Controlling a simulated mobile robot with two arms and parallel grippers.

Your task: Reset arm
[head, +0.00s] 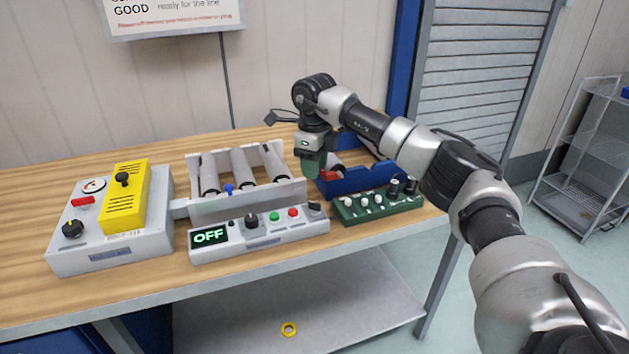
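My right arm (440,165) comes in from the right and reaches over the back right of the wooden table. My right gripper (311,168) points down, with its green lower part beside the blue bin (358,181) and right of the grey roller rack (247,199). Its fingertips are too small and covered to tell whether they are open or shut. A red item (330,175) shows just beside it, at the bin. My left gripper and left arm are not in view.
On the table (110,293) stand a grey box with a yellow unit (125,199), a control panel reading OFF (209,236) and a green board with knobs (378,207). A wire cart (585,160) stands at the right.

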